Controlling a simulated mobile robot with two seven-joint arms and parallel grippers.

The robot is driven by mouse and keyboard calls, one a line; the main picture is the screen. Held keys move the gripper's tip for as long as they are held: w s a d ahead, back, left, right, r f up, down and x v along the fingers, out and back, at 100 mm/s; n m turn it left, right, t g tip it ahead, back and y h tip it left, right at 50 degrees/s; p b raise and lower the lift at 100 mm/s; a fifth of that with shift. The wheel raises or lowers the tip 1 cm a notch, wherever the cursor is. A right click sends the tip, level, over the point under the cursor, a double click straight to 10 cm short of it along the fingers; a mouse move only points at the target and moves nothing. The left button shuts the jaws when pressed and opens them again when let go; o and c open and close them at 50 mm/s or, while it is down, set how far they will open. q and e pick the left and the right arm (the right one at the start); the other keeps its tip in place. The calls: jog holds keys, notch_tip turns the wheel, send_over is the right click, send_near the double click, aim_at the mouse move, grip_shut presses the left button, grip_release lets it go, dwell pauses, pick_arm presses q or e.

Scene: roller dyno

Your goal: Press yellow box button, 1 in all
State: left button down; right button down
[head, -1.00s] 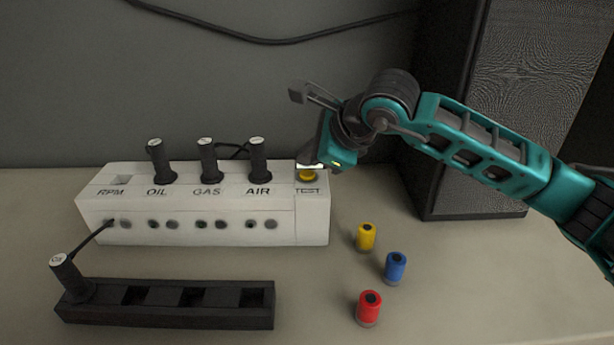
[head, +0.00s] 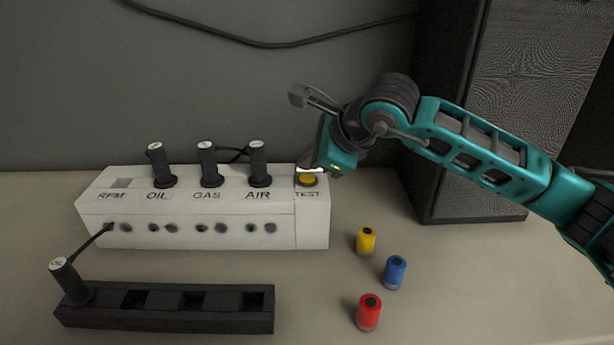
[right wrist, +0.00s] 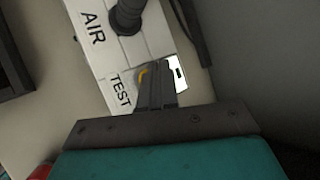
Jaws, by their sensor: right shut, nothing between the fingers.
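The yellow button (head: 308,180) sits on top of the white box (head: 180,232) at its right end, above the word TEST. In the right wrist view a sliver of the yellow button (right wrist: 143,74) shows beside the fingers; the rest is hidden behind them. My right gripper (head: 312,170) is shut and empty, with its fingertips at the back edge of the button. Its shut fingers (right wrist: 156,85) also show in the right wrist view. I cannot tell whether they touch the button. My left gripper is not in view.
Black plugs stand in the box at OIL (head: 161,165), GAS (head: 208,165) and AIR (head: 258,165). Another plug (head: 68,280) stands in a black holder (head: 165,322) in front. Yellow (head: 366,240), blue (head: 396,272) and red (head: 368,312) cylinders stand right. A dark speaker-like cabinet (head: 470,190) stands behind.

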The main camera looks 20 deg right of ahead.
dwell(0.8)
jog(key=shift+f+b, duration=0.5)
jog(key=shift+b, duration=0.2)
jog(key=shift+f+b, duration=0.4)
jog(key=shift+b, duration=0.15)
dwell(0.7)
jog(key=shift+r, duration=0.1)
jog(key=shift+r+p, duration=0.3)
jog(key=shift+r, duration=0.45)
jog(key=shift+r, duration=0.1)
